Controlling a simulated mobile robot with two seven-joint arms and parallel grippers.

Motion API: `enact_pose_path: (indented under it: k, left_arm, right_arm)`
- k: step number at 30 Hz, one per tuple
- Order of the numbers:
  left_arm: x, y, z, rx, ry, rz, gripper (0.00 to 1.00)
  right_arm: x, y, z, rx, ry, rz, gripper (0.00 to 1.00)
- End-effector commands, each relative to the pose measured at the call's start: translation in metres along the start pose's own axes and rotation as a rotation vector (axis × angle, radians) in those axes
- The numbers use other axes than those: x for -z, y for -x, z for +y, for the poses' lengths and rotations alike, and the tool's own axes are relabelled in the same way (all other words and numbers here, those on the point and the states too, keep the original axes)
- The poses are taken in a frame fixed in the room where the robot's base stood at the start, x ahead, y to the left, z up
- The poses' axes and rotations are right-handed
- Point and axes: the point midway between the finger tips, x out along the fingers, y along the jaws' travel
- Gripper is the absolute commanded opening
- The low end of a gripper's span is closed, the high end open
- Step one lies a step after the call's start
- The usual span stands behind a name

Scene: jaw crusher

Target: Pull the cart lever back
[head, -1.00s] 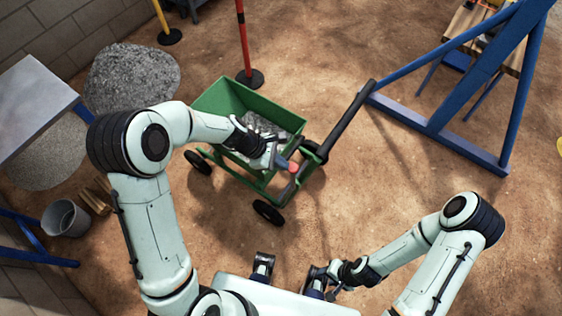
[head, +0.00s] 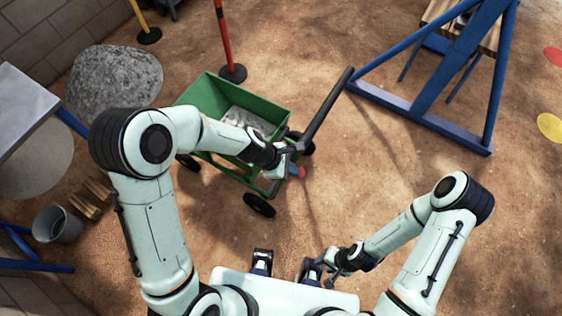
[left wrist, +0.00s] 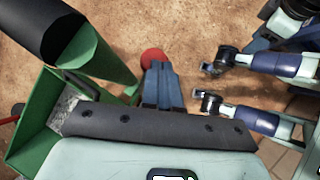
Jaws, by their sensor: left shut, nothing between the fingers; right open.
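The green cart (head: 208,98) stands on the dirt, holding grey material, with a long black handle bar (head: 328,110) rising to the right. The red knob of the lever (head: 301,172) shows at the cart's near right side, right at my left gripper (head: 290,162). In the left wrist view the red knob (left wrist: 152,56) lies at the tips of my shut left gripper (left wrist: 159,75), partly covered by them. Nothing is between the fingers; I cannot tell whether they touch the knob. The lever's shaft is mostly hidden. My right gripper (head: 332,279) is open, low near my base, away from the cart.
A red post (head: 224,40) stands behind the cart. A blue frame (head: 425,115) stands at the right. A grey gravel pile (head: 115,80), a bucket (head: 58,224) and a metal-topped table (head: 25,100) are at the left. Open dirt lies right of the cart.

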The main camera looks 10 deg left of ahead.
Motion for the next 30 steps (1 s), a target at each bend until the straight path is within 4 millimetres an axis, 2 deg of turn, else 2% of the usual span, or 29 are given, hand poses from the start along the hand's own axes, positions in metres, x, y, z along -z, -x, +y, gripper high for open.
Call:
enact_pose_path:
  k: [6, 12, 30]
  left_arm:
    - [-0.012, -0.018, -0.011, 0.003, -0.002, -0.001, 0.0]
    - [-0.018, -0.025, -0.016, 0.002, -0.001, -0.001, 0.0]
    - [-0.019, -0.028, -0.017, 0.001, 0.0, 0.001, 0.0]
  right_arm:
    - [-0.001, -0.007, 0.003, -0.001, -0.001, -0.003, 0.43]
    - [-0.002, -0.01, 0.004, -0.002, -0.002, -0.004, 0.43]
    - [-0.002, -0.011, 0.005, -0.002, -0.002, -0.005, 0.43]
